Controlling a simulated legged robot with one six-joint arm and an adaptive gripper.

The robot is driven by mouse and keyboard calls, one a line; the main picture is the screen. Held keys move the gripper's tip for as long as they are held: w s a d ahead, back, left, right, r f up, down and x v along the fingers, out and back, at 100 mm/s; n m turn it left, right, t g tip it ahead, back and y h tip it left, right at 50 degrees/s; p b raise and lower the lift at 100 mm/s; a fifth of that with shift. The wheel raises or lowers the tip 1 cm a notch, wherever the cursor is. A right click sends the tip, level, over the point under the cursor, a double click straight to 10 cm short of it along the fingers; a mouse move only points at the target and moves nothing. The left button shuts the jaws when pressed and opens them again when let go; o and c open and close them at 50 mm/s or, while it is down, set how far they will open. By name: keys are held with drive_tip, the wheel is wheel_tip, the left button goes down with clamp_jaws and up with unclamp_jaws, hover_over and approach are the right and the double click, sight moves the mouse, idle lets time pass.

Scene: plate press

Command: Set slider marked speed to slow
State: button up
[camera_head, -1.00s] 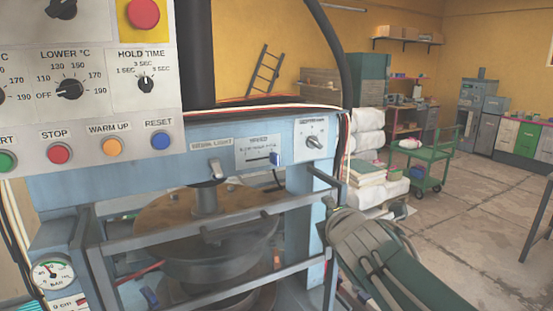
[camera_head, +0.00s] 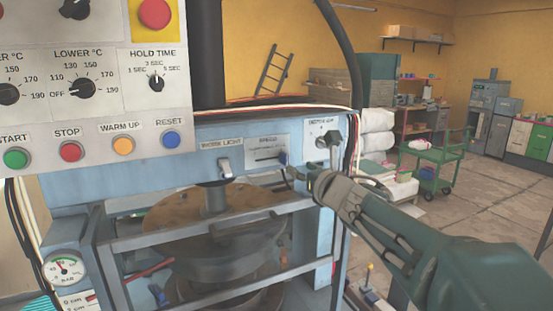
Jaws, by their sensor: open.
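The speed slider sits on a small light plate (camera_head: 266,147) on the press's blue front beam. Its lettering is too small to read beyond the word "speed". The slider's dark blue knob (camera_head: 283,158) stands at the right end of its slot. My gripper (camera_head: 289,173) is open, just below and to the right of the knob. I cannot tell whether a fingertip touches the knob.
A work light switch (camera_head: 225,170) is left of the slider, and a dark rotary knob (camera_head: 328,139) is to its right. A control panel (camera_head: 95,130) with buttons hangs at upper left. Guard bars (camera_head: 200,226) cross below the beam.

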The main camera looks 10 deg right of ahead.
sight(287, 159)
drive_tip(key=x, duration=0.8)
drive_tip(key=shift+s, duration=0.1)
clamp_jaws()
